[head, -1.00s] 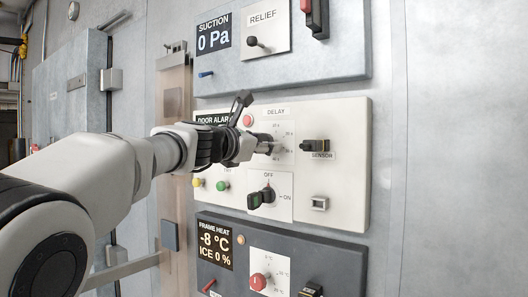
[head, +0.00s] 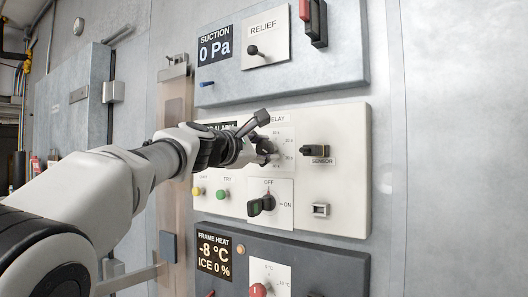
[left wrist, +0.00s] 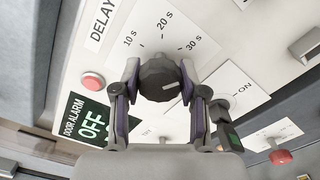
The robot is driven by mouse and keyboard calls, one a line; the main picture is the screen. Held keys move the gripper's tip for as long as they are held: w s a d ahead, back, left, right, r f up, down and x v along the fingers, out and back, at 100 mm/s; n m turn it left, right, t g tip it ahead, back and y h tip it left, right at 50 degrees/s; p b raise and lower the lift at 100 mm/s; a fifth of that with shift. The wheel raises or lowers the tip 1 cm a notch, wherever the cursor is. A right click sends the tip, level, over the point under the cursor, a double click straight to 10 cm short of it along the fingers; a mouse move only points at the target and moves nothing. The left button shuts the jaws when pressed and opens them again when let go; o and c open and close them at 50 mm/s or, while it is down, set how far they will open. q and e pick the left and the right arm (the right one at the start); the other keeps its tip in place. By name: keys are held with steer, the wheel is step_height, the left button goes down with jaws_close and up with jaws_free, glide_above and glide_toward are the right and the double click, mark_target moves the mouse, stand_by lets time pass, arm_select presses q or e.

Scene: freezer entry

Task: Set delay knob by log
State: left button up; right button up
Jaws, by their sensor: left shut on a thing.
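The delay knob (left wrist: 158,79) is dark, round and ridged, with a white pointer line. In the left wrist view its pointer lies toward the right, past the 30 s mark; the dial (left wrist: 205,55) also shows 10 s and 20 s. My left gripper (left wrist: 160,88) has its fingers on both sides of the knob and is shut on it. In the head view my left gripper (head: 262,142) is at the delay dial (head: 285,137) and hides part of the knob. The door alarm display (left wrist: 85,122) reads OFF. No log can be made out. My right gripper is not in view.
Below the dial is an OFF/ON switch (head: 261,205). A sensor knob (head: 312,150) is to its right, yellow (head: 196,191) and green (head: 222,195) buttons at lower left. The suction panel (head: 340,80) is above; the frame heat panel (head: 330,265) is below.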

arm_select(q)
steer(key=o, duration=1.2)
steer(key=shift+c, duration=0.2)
steer(key=shift+s, duration=0.1)
steer(key=v, duration=1.2)
steer(key=shift+d, duration=0.1)
steer(key=shift+f, duration=0.15)
